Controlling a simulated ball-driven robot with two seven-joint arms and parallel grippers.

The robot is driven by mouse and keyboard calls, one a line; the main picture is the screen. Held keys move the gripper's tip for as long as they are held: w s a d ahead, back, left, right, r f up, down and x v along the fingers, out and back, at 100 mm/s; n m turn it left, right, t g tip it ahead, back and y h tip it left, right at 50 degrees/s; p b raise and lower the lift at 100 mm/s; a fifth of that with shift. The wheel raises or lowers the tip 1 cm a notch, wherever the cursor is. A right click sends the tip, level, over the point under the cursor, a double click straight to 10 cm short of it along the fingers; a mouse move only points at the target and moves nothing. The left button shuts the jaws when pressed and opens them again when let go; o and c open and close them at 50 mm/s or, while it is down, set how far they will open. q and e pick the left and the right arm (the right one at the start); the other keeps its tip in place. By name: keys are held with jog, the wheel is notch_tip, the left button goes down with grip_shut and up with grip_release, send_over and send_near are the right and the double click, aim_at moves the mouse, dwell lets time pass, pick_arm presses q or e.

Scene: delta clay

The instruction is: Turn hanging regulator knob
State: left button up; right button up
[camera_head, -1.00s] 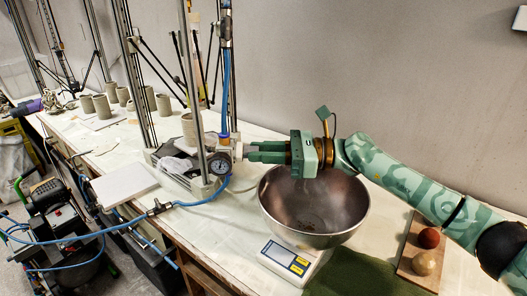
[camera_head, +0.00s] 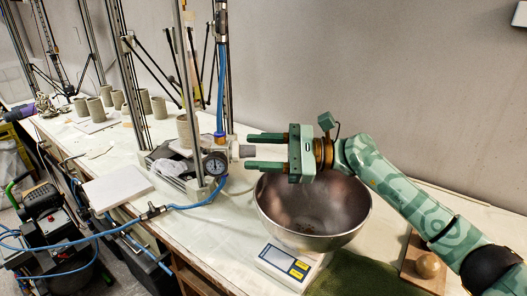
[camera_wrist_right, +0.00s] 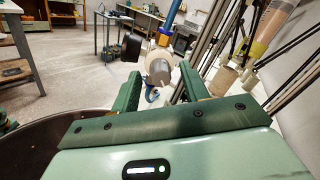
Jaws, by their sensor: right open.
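The regulator hangs on a blue hose beside the metal frame, with a round pressure gauge (camera_head: 215,164) below its white body. Its grey knob (camera_head: 247,151) points right, toward my right gripper (camera_head: 252,151). That gripper is open, with one finger above and one below the knob's end, and gaps show on both sides. In the right wrist view the grey knob (camera_wrist_right: 159,71) lies between the two open fingertips (camera_wrist_right: 161,76). Contact with the knob is not visible.
A steel bowl (camera_head: 314,212) on a white scale (camera_head: 290,262) stands under my right gripper. A wooden board (camera_head: 420,262) with a tan ball (camera_head: 428,265) lies at right. A blue hose (camera_head: 95,236) crosses the front left. Clay cups (camera_head: 95,108) and upright frame posts stand behind.

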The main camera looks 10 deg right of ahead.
jog(key=shift+d, duration=0.1)
jog(key=s+d+p, duration=0.1)
jog(key=s+d, duration=0.2)
jog(key=d, duration=1.3)
jog(key=shift+f, duration=0.2)
